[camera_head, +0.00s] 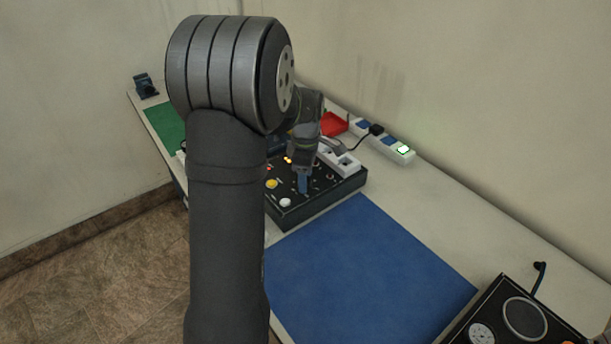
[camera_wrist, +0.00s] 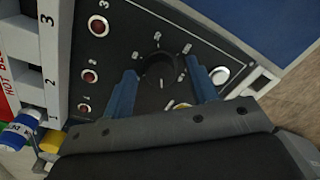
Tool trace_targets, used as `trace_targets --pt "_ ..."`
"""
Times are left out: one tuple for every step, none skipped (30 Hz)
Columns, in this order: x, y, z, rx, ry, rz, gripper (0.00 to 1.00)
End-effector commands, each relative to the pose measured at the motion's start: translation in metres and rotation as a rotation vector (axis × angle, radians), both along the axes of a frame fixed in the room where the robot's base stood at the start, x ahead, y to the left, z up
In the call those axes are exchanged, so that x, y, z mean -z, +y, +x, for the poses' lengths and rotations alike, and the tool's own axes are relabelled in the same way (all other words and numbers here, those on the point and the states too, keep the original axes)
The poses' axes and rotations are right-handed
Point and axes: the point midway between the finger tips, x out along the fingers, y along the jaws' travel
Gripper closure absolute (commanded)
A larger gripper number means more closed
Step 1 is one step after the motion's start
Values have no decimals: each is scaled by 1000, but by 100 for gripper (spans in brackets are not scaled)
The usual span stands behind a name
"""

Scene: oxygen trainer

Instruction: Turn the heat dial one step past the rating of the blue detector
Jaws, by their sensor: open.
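My gripper (camera_head: 304,183) is over the black control box (camera_head: 325,201) in the head view, pointing down at its panel. In the wrist view my gripper (camera_wrist: 160,70) is open, its blue fingers on either side of a round black dial (camera_wrist: 157,66) with small labels around it. Whether the fingers touch the dial, and where it points, I cannot tell. A blue cylinder with white lettering (camera_wrist: 17,134), perhaps the blue detector, shows at the left edge of the wrist view; its lettering is too small to read.
A white piece with slots numbered 1, 2 and 3 (camera_wrist: 47,50) lies beside the panel. Red lamps (camera_wrist: 90,75) and a white button (camera_wrist: 220,75) flank the dial. A blue mat (camera_head: 365,275), a red tray (camera_head: 333,124) and a power strip (camera_head: 390,147) are on the table.

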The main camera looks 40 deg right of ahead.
Motion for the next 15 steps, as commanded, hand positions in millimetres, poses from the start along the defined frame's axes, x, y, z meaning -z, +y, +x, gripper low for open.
trace_targets --pt "2 0 0 0 0 0 46" --pt "3 0 0 0 0 0 46" --pt "3 0 0 0 0 0 46" --pt "3 0 0 0 0 0 46" --pt "3 0 0 0 -1 -1 46" --pt "3 0 0 0 -1 -1 46" --pt "3 0 0 0 -1 -1 46" --pt "3 0 0 0 -1 -1 46" --pt "3 0 0 0 -1 -1 46" --pt "3 0 0 0 -1 -1 52" --pt "3 0 0 0 -1 -1 58" --pt "3 0 0 0 -1 -1 66" --pt "3 0 0 0 -1 -1 72" --pt "3 0 0 0 -1 -1 78" --pt "3 0 0 0 -1 -1 86"
